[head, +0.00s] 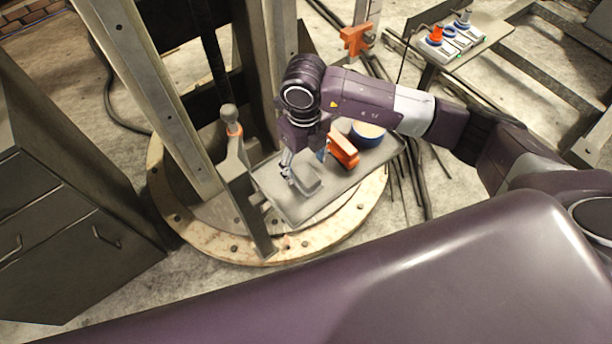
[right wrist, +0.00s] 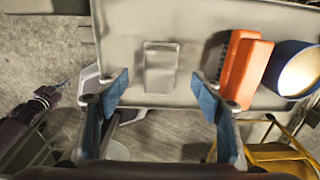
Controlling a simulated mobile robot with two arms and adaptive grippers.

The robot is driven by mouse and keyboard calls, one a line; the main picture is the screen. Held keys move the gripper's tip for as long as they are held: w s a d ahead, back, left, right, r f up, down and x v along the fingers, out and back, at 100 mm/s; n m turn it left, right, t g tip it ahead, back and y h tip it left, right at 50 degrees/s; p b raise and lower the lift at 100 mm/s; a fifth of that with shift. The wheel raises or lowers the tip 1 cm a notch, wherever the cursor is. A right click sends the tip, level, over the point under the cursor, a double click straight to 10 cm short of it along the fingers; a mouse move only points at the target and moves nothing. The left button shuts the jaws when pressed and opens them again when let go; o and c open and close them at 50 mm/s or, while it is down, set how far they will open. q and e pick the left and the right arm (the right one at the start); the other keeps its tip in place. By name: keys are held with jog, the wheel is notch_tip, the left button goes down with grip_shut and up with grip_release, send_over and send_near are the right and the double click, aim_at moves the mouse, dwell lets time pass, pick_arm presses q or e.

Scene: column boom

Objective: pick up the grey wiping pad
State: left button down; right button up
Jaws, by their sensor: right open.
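The grey wiping pad (right wrist: 160,68) lies flat on a grey metal tray (right wrist: 120,20). In the head view the pad (head: 308,179) is near the tray's left part, partly behind my right gripper (head: 290,172). In the right wrist view my right gripper (right wrist: 160,90) is open, with its blue-padded fingers apart. The pad is in line with the gap between the fingers, beyond their tips, and nothing is held. My left gripper does not show.
An orange brush-like block (head: 343,151) and a blue tub (head: 367,132) with pale contents stand on the tray, right of the pad. A grey lever post (head: 236,150) with a round knob rises left of the tray. A column stands behind. A side table (head: 466,52) holds small items.

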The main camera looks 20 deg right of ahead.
aim_at(306, 174)
notch_tip(306, 174, down, 5)
jog(key=shift+s+d+r+p, duration=0.1)
jog(key=shift+s+r+p, duration=0.05)
jog(key=shift+p, duration=0.5)
jog(key=shift+f, duration=0.3)
jog(key=shift+c, duration=0.3)
jog(key=c, duration=1.2)
jog(key=shift+r, duration=0.1)
notch_tip(306, 174, up, 20)
jog(key=shift+f+b, duration=0.1)
jog(key=shift+b, duration=1.1)
